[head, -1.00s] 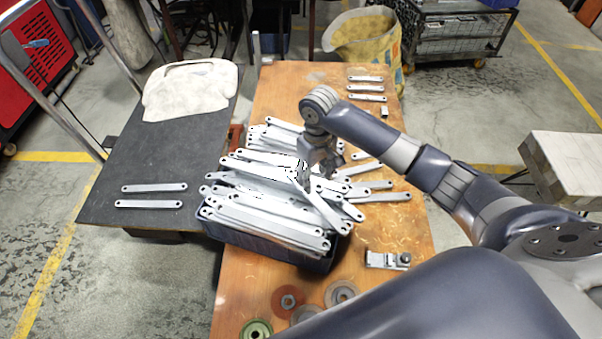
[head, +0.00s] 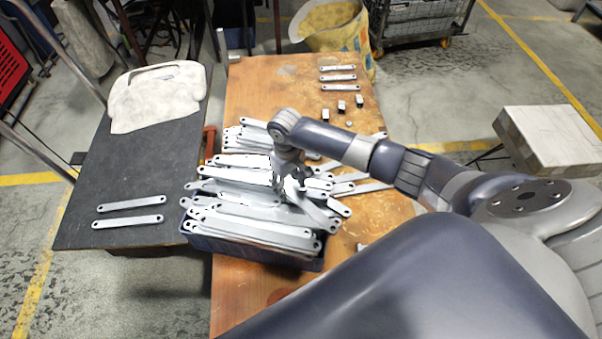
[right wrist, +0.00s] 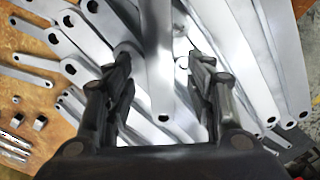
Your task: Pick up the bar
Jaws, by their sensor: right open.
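A heap of flat grey metal bars with holes at their ends (head: 240,218) fills and overtops a dark blue bin (head: 262,256) on the wooden table. My right gripper (head: 293,188) is over the right part of the heap, pointing down, with its jaws open. In the right wrist view, its two fingers (right wrist: 160,88) stand on either side of one bar (right wrist: 160,55), which runs lengthwise between them. I cannot tell whether the fingers touch it. The bar's near end, with a hole, shows between the fingers. My left gripper is not in view.
Several short bars lie in a row (head: 338,78) at the table's back, with small blocks (head: 342,106) nearby.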

